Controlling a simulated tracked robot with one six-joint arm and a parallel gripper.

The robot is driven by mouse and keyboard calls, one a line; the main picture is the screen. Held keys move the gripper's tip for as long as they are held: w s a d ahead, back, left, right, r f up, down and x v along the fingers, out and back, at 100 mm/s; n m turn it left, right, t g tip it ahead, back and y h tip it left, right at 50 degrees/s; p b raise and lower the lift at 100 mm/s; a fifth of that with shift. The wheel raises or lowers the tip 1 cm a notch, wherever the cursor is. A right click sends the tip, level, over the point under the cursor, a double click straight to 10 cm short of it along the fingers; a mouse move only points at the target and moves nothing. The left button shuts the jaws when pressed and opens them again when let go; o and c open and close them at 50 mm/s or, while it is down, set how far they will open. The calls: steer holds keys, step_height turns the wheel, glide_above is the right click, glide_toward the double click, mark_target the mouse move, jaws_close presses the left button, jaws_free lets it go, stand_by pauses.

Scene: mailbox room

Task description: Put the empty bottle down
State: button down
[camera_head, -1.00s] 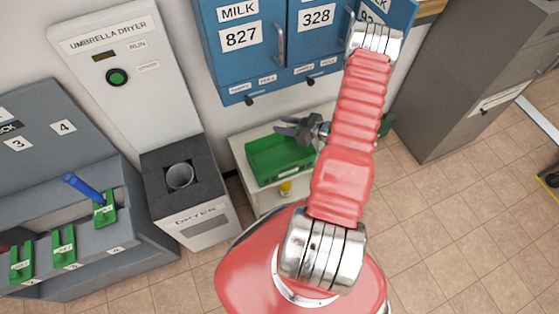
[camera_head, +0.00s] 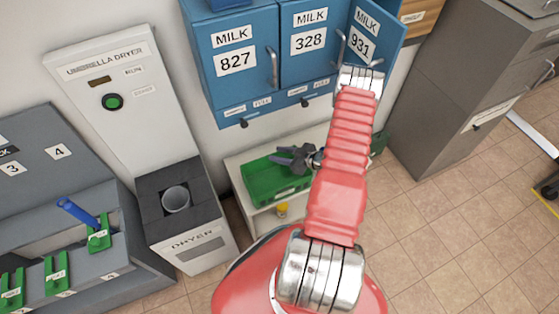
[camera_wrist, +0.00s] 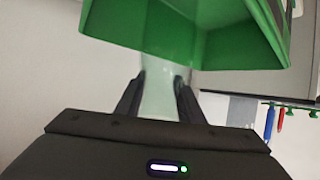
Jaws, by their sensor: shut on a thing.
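My gripper (camera_head: 288,157) hangs over the right part of a green crate (camera_head: 262,188) on a low white stand. In the wrist view, my gripper (camera_wrist: 160,88) is shut on a pale, translucent bottle (camera_wrist: 160,101) between its two dark fingers. The green crate (camera_wrist: 185,38) fills the top of that view, and the bottle's far end meets its edge there. I cannot tell whether the bottle touches the crate. In the head view I cannot make out the bottle.
Blue milk lockers (camera_head: 236,62) hang above the stand (camera_head: 238,171); the 931 door stands out beside my arm. The umbrella dryer (camera_head: 120,100) is on the left, a grey cabinet (camera_head: 432,115) on the right. Something yellow (camera_head: 282,209) is under the crate. Tiled floor (camera_head: 440,235) is free on the right.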

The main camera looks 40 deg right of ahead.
steer(key=shift+f, duration=2.05)
steer(key=c, duration=1.5)
jaws_free()
steer(key=shift+f, duration=0.1)
steer(key=shift+s+d+r, duration=0.1)
steer(key=shift+s+r, duration=0.1)
steer(key=shift+s, duration=0.05)
steer(key=v, duration=1.1)
steer(key=shift+s+r, duration=0.1)
steer(key=shift+s, duration=0.15)
